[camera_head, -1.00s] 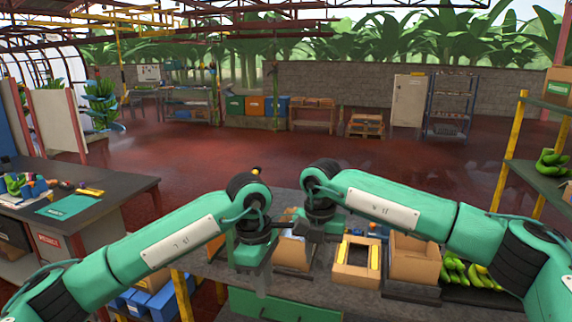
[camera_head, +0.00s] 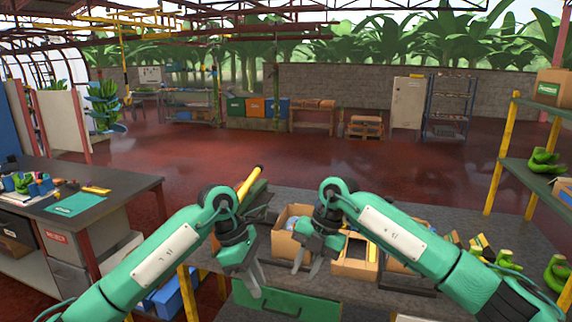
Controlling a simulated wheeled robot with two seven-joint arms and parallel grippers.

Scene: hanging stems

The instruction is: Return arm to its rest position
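My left arm comes in from the lower left, and its gripper (camera_head: 248,280) points down over the near edge of the grey workbench (camera_head: 450,235). I see nothing held in it, and its finger gap is not clear. My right arm comes in from the lower right. Its gripper (camera_head: 306,262) points down in front of the open cardboard box (camera_head: 283,246), with its fingers apart and nothing visible between them. The two grippers are apart from each other. The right arm hides part of the boxes and bench behind it.
A shallow carton (camera_head: 352,268) stands on the bench right of my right gripper. Green bananas (camera_head: 553,275) lie at the bench's right, below a shelf rack (camera_head: 540,178). A dark table (camera_head: 120,186) stands at left. The red floor beyond is open.

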